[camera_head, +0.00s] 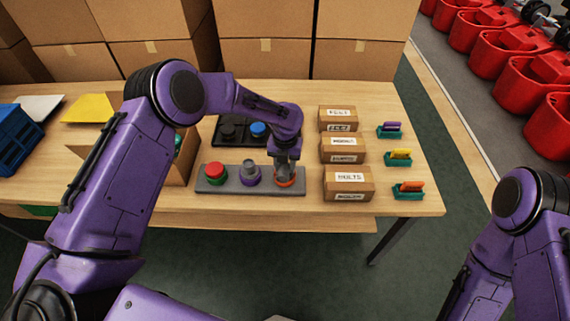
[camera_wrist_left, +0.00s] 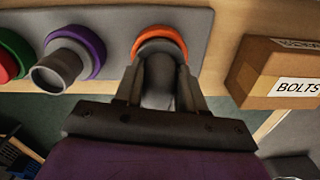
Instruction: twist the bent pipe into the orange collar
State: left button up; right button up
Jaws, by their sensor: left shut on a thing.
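A grey plate (camera_head: 218,185) lies along the table's front part and carries a row of collars. The orange collar (camera_head: 290,183) is at its right end; it also shows in the left wrist view (camera_wrist_left: 177,37). The bent grey pipe (camera_wrist_left: 159,72) is between the fingers of my left gripper (camera_wrist_left: 160,95), which is shut on it. The pipe's far end is at the orange collar; I cannot tell how deep it sits. In the head view my left gripper (camera_head: 285,168) points down over the collar and hides most of the pipe. My right gripper is out of view; only its arm shows.
The purple collar (camera_head: 245,179) holds a grey pipe piece; the red-topped green collar (camera_head: 215,174) is left of it. A black tray (camera_head: 232,134) lies behind. Labelled boxes (camera_head: 347,184) stand close on the right, with coloured brushes (camera_head: 408,190) beyond. An open carton is at left.

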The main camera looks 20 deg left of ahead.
pick_arm(q)
jog(key=shift+m, duration=0.7)
jog(key=shift+m+b, duration=0.3)
jog(key=shift+m, duration=0.5)
jog(key=shift+m, duration=0.8)
jog(key=shift+f+b, duration=0.4)
jog(key=shift+b, duration=0.05)
jog(key=shift+c, duration=0.5)
